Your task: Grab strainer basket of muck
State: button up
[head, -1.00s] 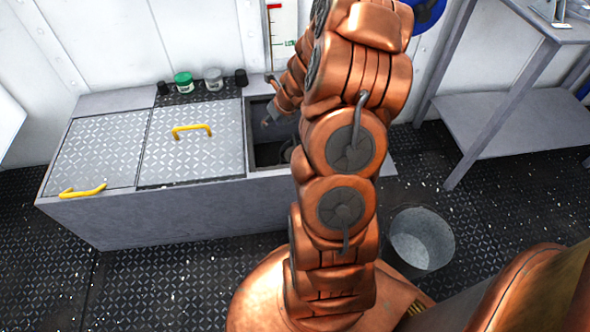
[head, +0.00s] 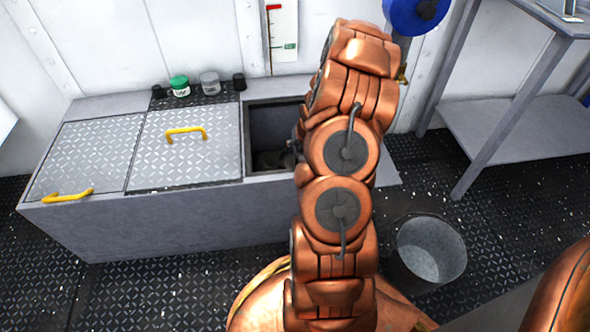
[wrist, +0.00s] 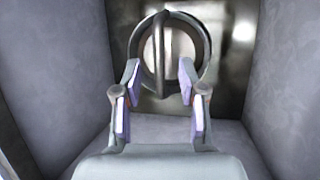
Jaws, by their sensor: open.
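In the wrist view a round metal ring with a bar across it (wrist: 160,52) sits against a shiny metal surface at the bottom of a grey-walled well. It looks like the strainer basket's top and handle; I cannot make out any muck. My gripper (wrist: 159,78) is open, its two pale-padded fingers pointing at the bar, one on each side in the picture. I cannot tell whether they touch it. In the head view a dark rounded shape (head: 270,159) shows low in the open well, and my arm hides most of the gripper.
The well is in a grey bench (head: 160,228) with narrow walls close around my gripper. Two tread-plate lids with yellow handles (head: 186,132) cover its left part. Small jars (head: 180,86) stand behind. A metal bucket (head: 428,252) stands on the floor at right, near a shelf table (head: 510,125).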

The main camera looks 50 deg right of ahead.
jog(key=b+x, duration=0.1)
jog(key=x, duration=0.2)
jog(key=shift+r, duration=0.1)
grip_shut()
dwell(0.5)
